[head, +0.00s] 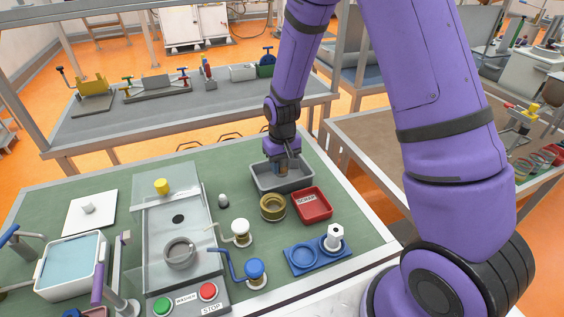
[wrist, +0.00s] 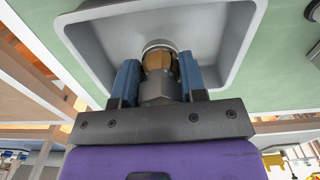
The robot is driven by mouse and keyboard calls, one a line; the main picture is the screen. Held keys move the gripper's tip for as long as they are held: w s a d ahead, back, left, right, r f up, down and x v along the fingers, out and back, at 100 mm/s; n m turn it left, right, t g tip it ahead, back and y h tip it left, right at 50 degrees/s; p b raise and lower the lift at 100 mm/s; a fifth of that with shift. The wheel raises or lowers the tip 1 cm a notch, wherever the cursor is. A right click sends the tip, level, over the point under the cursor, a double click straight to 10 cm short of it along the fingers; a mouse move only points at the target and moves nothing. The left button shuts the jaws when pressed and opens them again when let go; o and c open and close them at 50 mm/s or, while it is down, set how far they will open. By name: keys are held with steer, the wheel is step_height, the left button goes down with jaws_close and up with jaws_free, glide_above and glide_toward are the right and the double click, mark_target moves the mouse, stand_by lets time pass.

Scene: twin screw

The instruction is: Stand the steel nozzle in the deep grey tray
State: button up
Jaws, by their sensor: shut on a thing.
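My gripper (wrist: 158,75) has its two blue fingers shut on the steel nozzle (wrist: 157,92), a grey piece with a brass-coloured band and a pale rim at its far end. In the head view my gripper (head: 282,167) points down into the deep grey tray (head: 263,185) at the back right of the green bench. The tray also fills the upper part of the wrist view (wrist: 95,30). The nozzle is between the fingers and within the tray's outline. I cannot tell whether its end touches the tray floor. The fingers partly hide it.
A brass ring (head: 272,207) and a red tray (head: 312,206) stand close in front of the grey tray. A blue fixture (head: 303,258) with a white piece (head: 334,238) is nearer. A clear-covered machine (head: 178,220) stands left. A small grey piece (head: 223,201) stands between.

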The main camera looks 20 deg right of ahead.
steer(key=shift+f, duration=1.5)
stand_by(0.5)
steer(key=o, duration=1.7)
steer(key=shift+c, duration=0.2)
steer(key=shift+r, duration=0.1)
steer(key=shift+r, duration=3.45)
